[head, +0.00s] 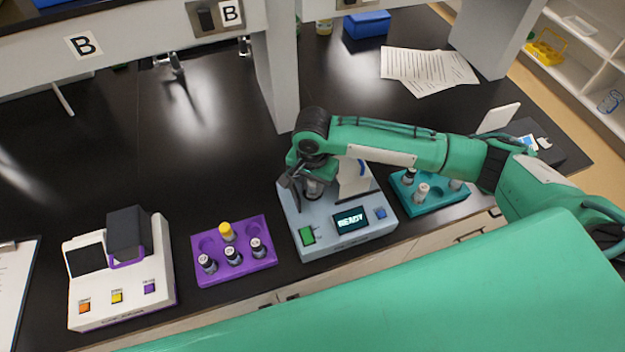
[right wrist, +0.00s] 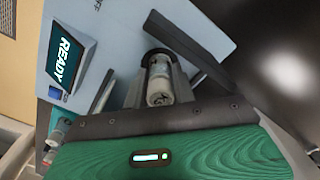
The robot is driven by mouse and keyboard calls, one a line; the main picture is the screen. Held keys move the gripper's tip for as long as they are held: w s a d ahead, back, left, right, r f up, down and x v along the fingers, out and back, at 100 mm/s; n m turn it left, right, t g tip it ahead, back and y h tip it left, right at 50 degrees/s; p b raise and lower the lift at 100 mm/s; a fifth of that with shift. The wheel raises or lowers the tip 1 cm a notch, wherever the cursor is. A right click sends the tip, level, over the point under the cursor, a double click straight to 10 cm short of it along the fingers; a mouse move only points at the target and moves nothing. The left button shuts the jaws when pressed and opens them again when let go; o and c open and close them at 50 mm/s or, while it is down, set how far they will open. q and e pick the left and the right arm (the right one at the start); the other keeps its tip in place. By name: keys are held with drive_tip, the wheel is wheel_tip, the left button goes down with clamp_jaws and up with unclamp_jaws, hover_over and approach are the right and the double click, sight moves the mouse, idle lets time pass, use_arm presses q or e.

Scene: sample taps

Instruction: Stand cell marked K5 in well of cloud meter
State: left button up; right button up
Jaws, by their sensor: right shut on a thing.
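My right gripper (head: 313,188) is over the blue-grey meter (head: 345,242), which I take for the cloud meter; its screen (head: 351,220) reads READY. The gripper is shut on a clear cell with a pale top (right wrist: 160,85), which also shows in the head view (head: 314,187). In the right wrist view the cell's lower end is at the dark round well (right wrist: 154,56). I cannot tell how deep it sits, and no mark on it is readable. My left gripper is not in view.
A purple rack (head: 236,272) holds several capped vials. A teal rack (head: 441,203) to the right holds more. A white meter with a dark hood (head: 120,295) stands left. A shelf post (head: 277,85) rises behind the blue-grey meter. Papers (head: 428,70) lie at the back.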

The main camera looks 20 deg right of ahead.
drive_tip(key=shift+f, duration=0.35)
drive_tip(key=o, duration=1.5)
drive_tip(key=shift+s, duration=0.1)
drive_tip(key=shift+d, duration=0.1)
drive_tip(key=shift+r, duration=0.1)
drive_tip(key=shift+r+p, duration=0.75)
drive_tip(key=shift+p, duration=0.35)
drive_tip(key=r+p, duration=0.2)
drive_tip(key=p, duration=0.1)
drive_tip(key=r+p, duration=0.1)
drive_tip(key=shift+a+r, duration=0.25)
drive_tip(key=shift+r+p, duration=1)
drive_tip(key=shift+p, duration=0.3)
